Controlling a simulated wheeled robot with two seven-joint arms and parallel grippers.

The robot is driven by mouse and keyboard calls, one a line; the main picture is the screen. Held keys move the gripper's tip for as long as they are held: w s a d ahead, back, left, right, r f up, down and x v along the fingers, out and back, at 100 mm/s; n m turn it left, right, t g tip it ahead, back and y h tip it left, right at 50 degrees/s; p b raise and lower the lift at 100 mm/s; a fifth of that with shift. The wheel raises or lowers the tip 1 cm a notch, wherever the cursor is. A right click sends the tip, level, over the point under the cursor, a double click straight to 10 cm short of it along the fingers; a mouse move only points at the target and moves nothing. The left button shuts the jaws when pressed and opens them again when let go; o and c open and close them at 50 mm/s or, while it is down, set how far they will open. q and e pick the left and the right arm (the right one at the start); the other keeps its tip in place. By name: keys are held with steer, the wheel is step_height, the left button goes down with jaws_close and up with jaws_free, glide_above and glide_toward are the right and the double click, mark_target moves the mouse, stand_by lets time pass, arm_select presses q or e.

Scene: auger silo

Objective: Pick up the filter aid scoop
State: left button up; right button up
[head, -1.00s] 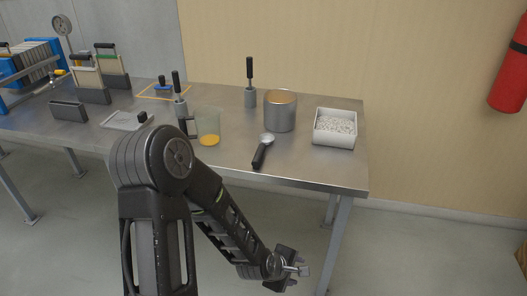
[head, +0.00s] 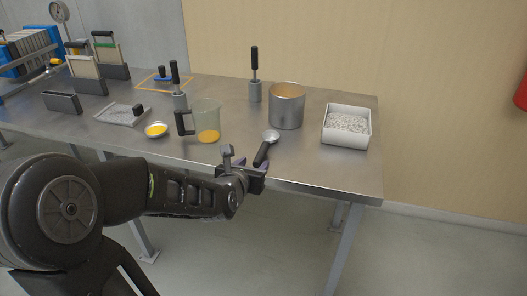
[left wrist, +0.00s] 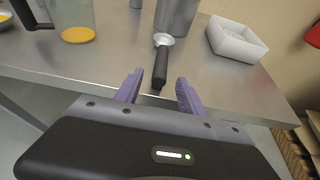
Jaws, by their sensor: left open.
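The filter aid scoop has a black handle and a small shiny round bowl. In the head view the scoop (head: 263,151) lies near the table's front edge, its handle toward me. It also shows in the left wrist view (left wrist: 160,66), with the handle end close to the space between the fingertips. My left gripper (head: 246,163) is at the table's front edge by the handle. In the left wrist view its two purple fingers (left wrist: 157,88) are apart, with nothing held between them. My right gripper is not in view.
A metal pot (head: 287,107) stands behind the scoop, and a white tray of white granules (head: 346,128) is to the right. A clear jug with yellow liquid (head: 207,121) and a small yellow-filled dish (head: 156,130) are to the left. A black-handled tool (head: 255,85) stands farther back.

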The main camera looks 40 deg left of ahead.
mark_target(261, 156)
arm_select(q)
steer(key=shift+x, duration=1.15)
steer(key=shift+w, duration=0.1)
steer(key=shift+p+x, duration=0.4)
steer(key=shift+x, duration=2.3)
steer(key=shift+r, duration=0.15)
steer(key=shift+c, duration=0.6)
jaws_close()
